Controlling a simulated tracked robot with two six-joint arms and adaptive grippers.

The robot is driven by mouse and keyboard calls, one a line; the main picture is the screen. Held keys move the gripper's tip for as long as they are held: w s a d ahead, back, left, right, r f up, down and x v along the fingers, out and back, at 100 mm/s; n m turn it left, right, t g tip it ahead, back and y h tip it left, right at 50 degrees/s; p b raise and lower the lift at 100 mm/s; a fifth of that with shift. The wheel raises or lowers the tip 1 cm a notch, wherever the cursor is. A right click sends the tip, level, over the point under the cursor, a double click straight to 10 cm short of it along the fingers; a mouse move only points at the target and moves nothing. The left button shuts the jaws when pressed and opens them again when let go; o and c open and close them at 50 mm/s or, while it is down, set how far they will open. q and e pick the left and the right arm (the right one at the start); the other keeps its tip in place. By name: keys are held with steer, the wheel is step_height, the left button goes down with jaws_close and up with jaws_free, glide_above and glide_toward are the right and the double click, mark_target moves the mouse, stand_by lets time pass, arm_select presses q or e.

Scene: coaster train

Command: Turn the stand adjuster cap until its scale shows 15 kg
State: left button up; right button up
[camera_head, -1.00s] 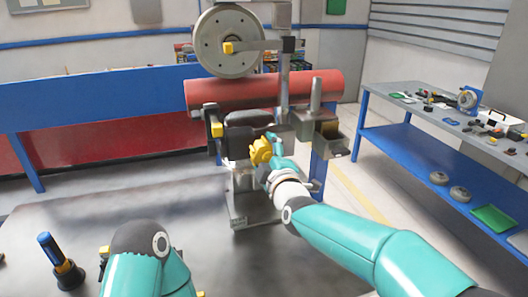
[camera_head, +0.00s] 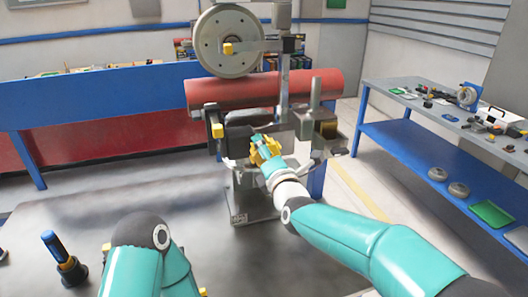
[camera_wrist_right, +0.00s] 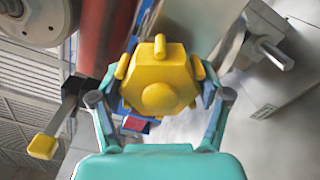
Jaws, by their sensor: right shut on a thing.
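In the head view the cap (camera_head: 261,149) is partly covered by my right gripper (camera_head: 266,152), at the front of the grey stand (camera_head: 239,192). No readable scale mark shows in either view. My left arm is at the lower left of the head view. Its gripper is mostly hidden behind the arm, away from the stand.
A red roller (camera_head: 222,92) lies behind the stand, below a grey wheel (camera_head: 226,38). A blue-handled tool (camera_head: 58,255) stands on the table's left. A blue bench (camera_head: 420,150) with parts is at right.

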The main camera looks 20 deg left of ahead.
steer(key=shift+f+n, duration=0.45)
steer(key=shift+n, duration=0.15)
steer(key=o, duration=1)
steer(key=shift+c, duration=0.2)
steer(key=shift+o, duration=0.9)
steer(key=shift+r, duration=0.25)
steer(key=shift+r, duration=0.1)
steer(key=shift+s+d, duration=0.1)
steer(key=v, duration=1.1)
steer(key=shift+s+d, duration=0.25)
